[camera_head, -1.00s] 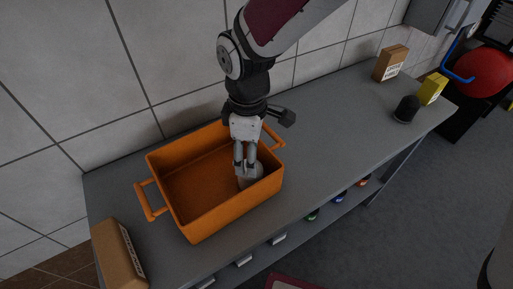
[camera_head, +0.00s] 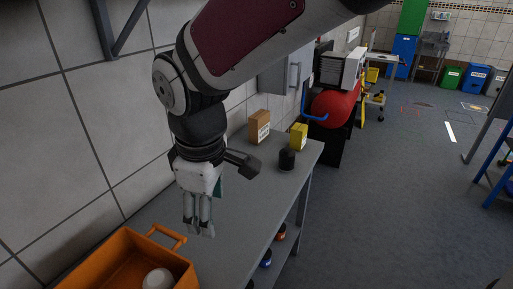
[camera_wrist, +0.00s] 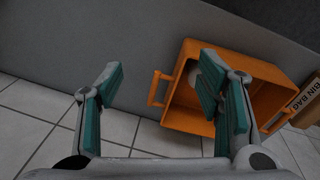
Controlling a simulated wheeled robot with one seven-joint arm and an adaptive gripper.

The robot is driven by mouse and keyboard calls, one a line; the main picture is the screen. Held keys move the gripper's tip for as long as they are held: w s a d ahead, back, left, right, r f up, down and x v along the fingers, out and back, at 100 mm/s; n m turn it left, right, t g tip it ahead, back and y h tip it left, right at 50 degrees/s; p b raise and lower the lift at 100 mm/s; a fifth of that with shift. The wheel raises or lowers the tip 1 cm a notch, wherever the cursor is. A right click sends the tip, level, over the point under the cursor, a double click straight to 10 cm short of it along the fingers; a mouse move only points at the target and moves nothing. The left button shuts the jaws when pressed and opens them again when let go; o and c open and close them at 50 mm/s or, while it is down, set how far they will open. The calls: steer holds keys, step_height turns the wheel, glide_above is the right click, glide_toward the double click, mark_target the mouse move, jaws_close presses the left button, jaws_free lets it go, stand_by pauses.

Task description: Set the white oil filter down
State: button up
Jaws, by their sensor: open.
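The white oil filter (camera_head: 158,279) is inside the orange crate (camera_head: 180,268), near its right end; the picture's bottom edge cuts both off. In the wrist view the crate (camera_wrist: 187,122) lies beyond my fingers, and a pale part of the filter (camera_wrist: 191,70) shows beside one finger, which hides some of it. My gripper (camera_head: 200,230) is open and empty, pointing down above the grey workbench, to the right of the crate and clear of it. Its two teal-padded fingers stand apart in the wrist view (camera_wrist: 158,78).
The grey workbench (camera_head: 240,205) is bare between the crate and its far end. A brown box (camera_head: 259,127), a yellow box (camera_head: 299,136) and a black object (camera_head: 287,159) stand at that end. A tiled wall runs along the left. Open floor lies to the right.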

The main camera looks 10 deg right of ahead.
steer(key=s+d+r+m+t, duration=0.1)
steer(key=s+d+r+m, duration=0.1)
steer(key=d, duration=0.4)
steer(key=s+d+r+m+t, duration=0.1)
steer(key=s+d+r+m, duration=0.1)
steer(key=s+d+m, duration=0.3)
steer(key=s+d+r+m+t, duration=0.1)
steer(key=s+d+r+m, duration=0.1)
steer(key=s+d+m, duration=0.2)
steer(key=d+m, duration=0.2)
steer(key=d, duration=0.2)
steer(key=shift+d, duration=0.3)
steer(key=shift+s, duration=0.1)
